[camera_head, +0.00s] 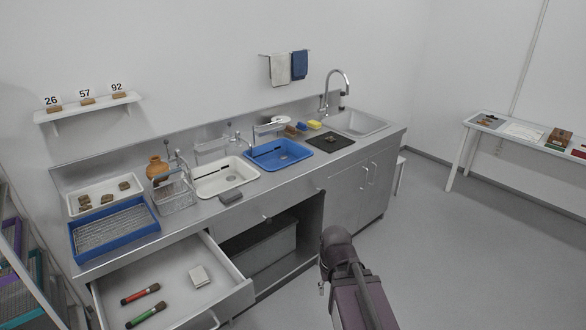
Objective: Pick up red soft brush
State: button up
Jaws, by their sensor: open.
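The red soft brush (140,294) lies in the open drawer (215,290) under the left end of the counter. It has a red handle and dark brown ends, and lies slanted on the drawer floor. A similar green brush (147,315) lies just in front of it, apart from it. My arm reaches up from the bottom edge, right of the drawer and well away from the brush. I cannot make out my gripper in this view.
A small whitish block (200,275) lies in the drawer, right of the brushes. A blue rack tray (112,230) stands on the counter above. An open cabinet with a grey bin (262,250) is right of the drawer. The floor at right is clear.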

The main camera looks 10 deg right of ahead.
aim_at(156, 287)
jog(key=k, duration=0.35)
jog(key=u, duration=0.25)
jog(key=i, duration=0.85)
jog(key=u, duration=0.85)
